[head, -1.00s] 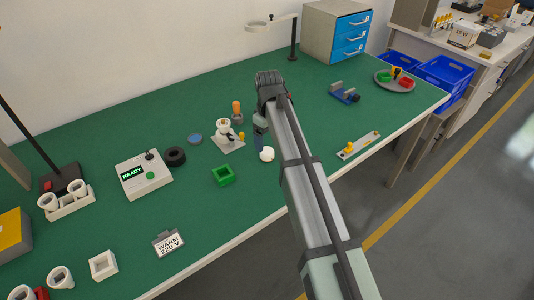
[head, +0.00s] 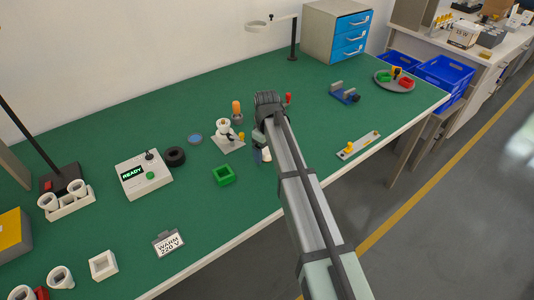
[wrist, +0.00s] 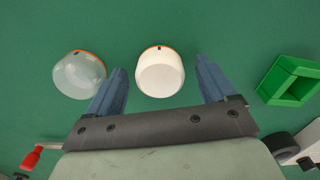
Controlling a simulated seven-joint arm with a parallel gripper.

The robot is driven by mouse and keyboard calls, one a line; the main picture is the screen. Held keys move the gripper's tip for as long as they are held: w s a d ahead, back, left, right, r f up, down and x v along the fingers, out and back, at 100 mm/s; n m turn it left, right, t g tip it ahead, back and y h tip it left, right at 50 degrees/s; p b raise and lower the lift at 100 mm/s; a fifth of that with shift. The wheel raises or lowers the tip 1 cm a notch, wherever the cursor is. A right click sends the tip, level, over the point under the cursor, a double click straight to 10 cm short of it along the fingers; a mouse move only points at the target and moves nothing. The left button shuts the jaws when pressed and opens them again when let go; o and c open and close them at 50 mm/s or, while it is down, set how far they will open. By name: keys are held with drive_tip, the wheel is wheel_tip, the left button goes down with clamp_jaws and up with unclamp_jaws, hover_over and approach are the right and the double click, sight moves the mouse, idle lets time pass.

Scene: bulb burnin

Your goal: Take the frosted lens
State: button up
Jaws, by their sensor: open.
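The frosted lens (wrist: 160,74) is a white, milky cup with an orange rim edge, on the green bench. In the wrist view it lies between the tips of my gripper (wrist: 161,68), whose blue fingers are spread on either side of it with gaps. A clear lens (wrist: 80,75) with an orange rim sits just outside the left finger. In the head view my gripper (head: 261,154) is low over the bench, and the frosted lens (head: 267,155) is mostly hidden by it.
A green square holder (head: 223,176) stands to the left of my gripper; it also shows at the right in the wrist view (wrist: 292,81). A black ring (head: 174,156) and a READY box (head: 146,175) stand farther left. The bench front is mostly clear.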

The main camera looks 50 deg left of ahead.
sight(267, 150)
drive_tip(key=c, duration=1.1)
drive_tip(key=shift+r, duration=0.15)
wheel_tip(267, 150, up, 14)
drive_tip(key=shift+r, duration=0.15)
idle(0.7)
